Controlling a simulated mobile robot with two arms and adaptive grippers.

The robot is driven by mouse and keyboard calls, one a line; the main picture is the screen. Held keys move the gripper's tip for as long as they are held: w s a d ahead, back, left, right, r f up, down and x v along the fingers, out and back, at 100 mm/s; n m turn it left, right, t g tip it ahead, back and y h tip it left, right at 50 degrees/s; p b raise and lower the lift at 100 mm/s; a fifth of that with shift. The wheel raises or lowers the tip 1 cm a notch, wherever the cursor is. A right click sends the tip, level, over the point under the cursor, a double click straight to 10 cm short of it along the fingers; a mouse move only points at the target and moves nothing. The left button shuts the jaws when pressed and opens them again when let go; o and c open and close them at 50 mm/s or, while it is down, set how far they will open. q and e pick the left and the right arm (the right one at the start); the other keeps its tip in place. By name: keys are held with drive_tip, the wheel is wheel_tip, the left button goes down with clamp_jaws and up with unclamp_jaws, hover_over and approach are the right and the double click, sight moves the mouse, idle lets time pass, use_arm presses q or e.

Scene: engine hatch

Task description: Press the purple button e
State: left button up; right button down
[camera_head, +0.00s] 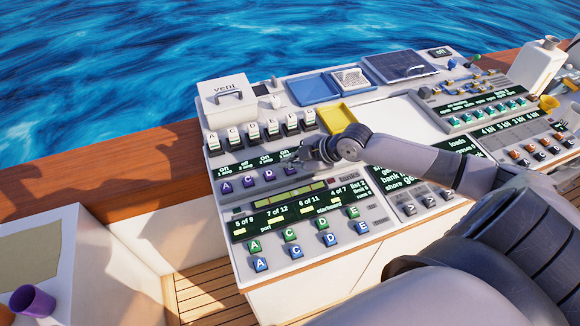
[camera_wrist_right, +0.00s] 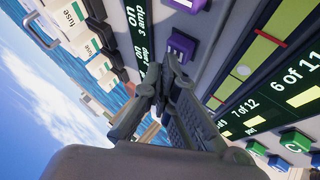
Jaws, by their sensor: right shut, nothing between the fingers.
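My right gripper (camera_head: 303,160) is shut and empty, low over the right end of the row of purple buttons on the console. In the wrist view its closed fingertips (camera_wrist_right: 165,66) point at a purple button (camera_wrist_right: 182,45) whose white letter looks like an E on its side. The tips look very close to it; I cannot tell whether they touch. In the head view purple buttons A (camera_head: 225,187), C (camera_head: 248,181) and D (camera_head: 268,174) show to the left of the gripper, and the gripper mostly hides the spot beyond D. My left gripper is not in view.
Fuse switches (camera_head: 252,133) stand in a row behind the purple buttons. Green buttons (camera_head: 290,235) and blue buttons (camera_head: 293,252) lie nearer the front edge. A yellow tray (camera_head: 336,118) sits behind the gripper.

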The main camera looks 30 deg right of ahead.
drive_tip(key=shift+f+b, duration=0.35)
drive_tip(key=shift+f, duration=0.25)
idle(0.6)
drive_tip(key=shift+r+p, duration=1.1)
drive_tip(key=shift+r, duration=0.2)
drive_tip(key=shift+r+p, duration=2.15)
drive_tip(key=shift+r, duration=0.35)
wheel_tip(320, 180, up, 5)
drive_tip(key=p, duration=0.5)
hover_over(289, 170)
drive_tip(key=shift+r+b, duration=0.4)
drive_tip(key=shift+r, duration=0.4)
